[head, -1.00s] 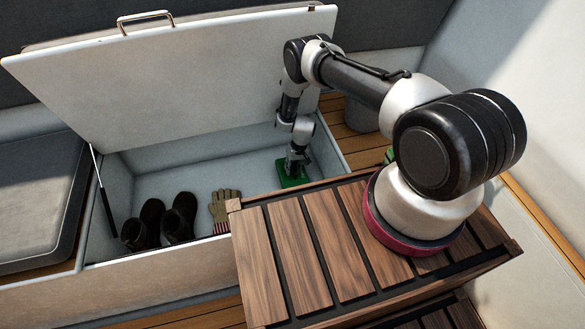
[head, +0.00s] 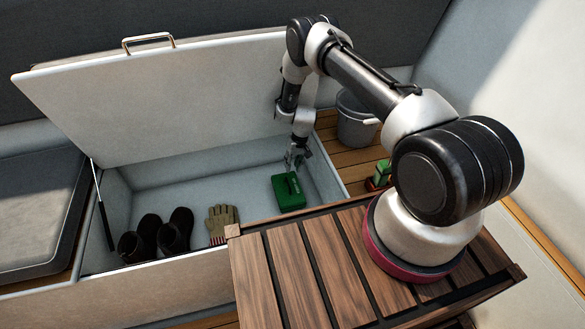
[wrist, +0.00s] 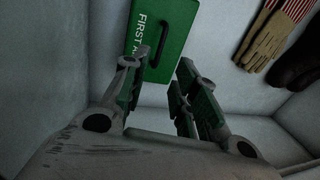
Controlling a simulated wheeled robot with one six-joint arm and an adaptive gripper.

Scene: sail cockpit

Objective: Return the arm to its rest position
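My gripper (head: 295,158) hangs at the end of my arm above the right end of the open locker. In the wrist view my gripper (wrist: 160,85) has its two fingers spread apart with nothing between them. A green first aid box (head: 288,191) with a dark handle lies on the locker floor just below the fingers. White lettering shows on this box in the wrist view (wrist: 172,35), beyond the fingertips. The box and the fingers look apart.
The locker lid (head: 170,98) stands open, held by a strut (head: 104,205). Dark boots (head: 158,236) and gloves (head: 221,222) lie in the locker. A grey bucket (head: 355,122) and a small red and green object (head: 379,176) stand on the wooden floor to the right.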

